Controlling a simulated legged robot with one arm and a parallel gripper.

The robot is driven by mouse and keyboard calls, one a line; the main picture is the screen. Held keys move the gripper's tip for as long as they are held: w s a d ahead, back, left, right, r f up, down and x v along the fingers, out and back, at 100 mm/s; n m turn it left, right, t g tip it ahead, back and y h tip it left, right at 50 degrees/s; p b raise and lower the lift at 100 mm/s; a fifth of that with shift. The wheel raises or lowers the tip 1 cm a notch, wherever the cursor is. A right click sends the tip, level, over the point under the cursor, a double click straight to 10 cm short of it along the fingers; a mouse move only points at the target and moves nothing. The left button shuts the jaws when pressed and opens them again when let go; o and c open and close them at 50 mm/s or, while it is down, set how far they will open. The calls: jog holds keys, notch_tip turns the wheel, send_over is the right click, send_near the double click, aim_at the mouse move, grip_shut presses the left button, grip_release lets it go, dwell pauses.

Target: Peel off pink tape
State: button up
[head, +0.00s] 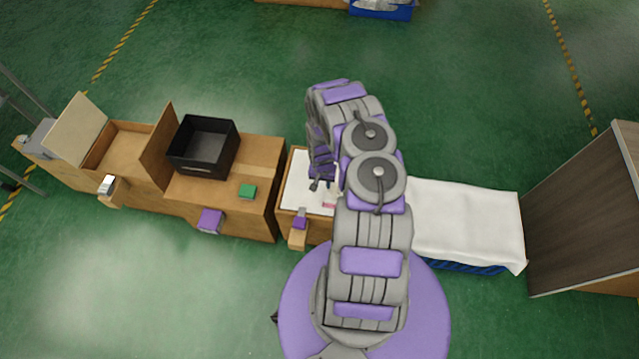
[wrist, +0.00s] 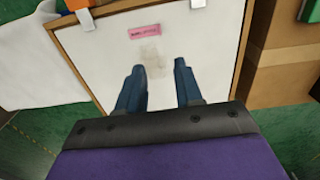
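The pink tape (wrist: 145,31) is a small flat strip with dark marks on a white panel (wrist: 205,50) in a wooden frame. In the head view, part of the pink tape (head: 330,201) shows beside my arm on the white panel (head: 298,180). My gripper (wrist: 160,82) has two dark blue fingers spread apart with nothing between them. The fingers point toward the tape and are apart from it in the picture. In the head view, my gripper (head: 318,183) hangs over the panel and my arm hides the panel's right part.
An open black bin (head: 205,146) and a green block (head: 247,191) stand on the wooden box to the left. A white cloth (head: 465,215) covers a blue crate to the right. A purple clamp-like piece (head: 300,219) sits at the panel's near edge.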

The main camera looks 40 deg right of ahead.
aim_at(323, 204)
notch_tip(323, 204, down, 17)
jog(key=b, duration=0.5)
jog(key=shift+s+f+b, duration=0.15)
jog(key=shift+b, duration=0.25)
grip_shut()
dwell(0.6)
